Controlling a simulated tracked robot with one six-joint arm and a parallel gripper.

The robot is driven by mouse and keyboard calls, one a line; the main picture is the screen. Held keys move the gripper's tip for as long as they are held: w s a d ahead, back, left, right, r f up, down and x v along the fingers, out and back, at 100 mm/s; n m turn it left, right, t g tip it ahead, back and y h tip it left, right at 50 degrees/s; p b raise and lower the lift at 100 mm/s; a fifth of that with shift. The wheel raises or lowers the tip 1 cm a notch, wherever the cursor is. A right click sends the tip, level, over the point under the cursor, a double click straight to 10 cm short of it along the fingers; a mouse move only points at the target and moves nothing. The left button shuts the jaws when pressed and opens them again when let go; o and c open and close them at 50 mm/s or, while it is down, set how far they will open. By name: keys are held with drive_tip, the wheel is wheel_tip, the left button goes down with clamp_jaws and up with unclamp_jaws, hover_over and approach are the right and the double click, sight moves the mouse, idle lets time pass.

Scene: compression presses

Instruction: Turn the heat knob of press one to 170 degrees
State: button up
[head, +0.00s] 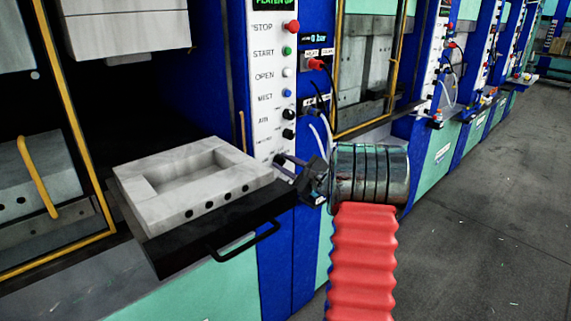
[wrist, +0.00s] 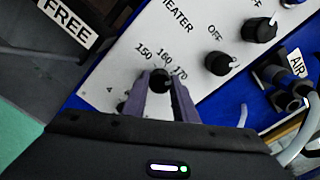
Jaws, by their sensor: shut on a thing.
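The heat knob (wrist: 160,77) is a small black knob on the white panel, below the labels 150, 160 and 170. The word HEATER, partly cut off, is printed above. My gripper (wrist: 160,84) is shut on the knob, with one purple finger on each side. I cannot make out exactly where its pointer sits.
A drawer with a pale mould block (head: 190,172) and a black handle (head: 243,243) juts out left of my gripper. Other black knobs (wrist: 219,64) sit beside the heat knob. Hoses and an AIR fitting are close on the right. The grey floor (head: 480,230) is open.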

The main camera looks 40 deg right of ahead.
drive_tip(key=shift+a+f+n, duration=0.1)
drive_tip(key=shift+n, duration=0.5)
drive_tip(key=o, duration=1)
drive_tip(key=shift+o, duration=0.2)
drive_tip(key=shift+s, duration=0.15)
drive_tip(key=s, duration=1.3)
drive_tip(key=shift+s+d, duration=0.2)
drive_tip(key=shift+s, duration=0.05)
drive_tip(key=shift+s, duration=0.1)
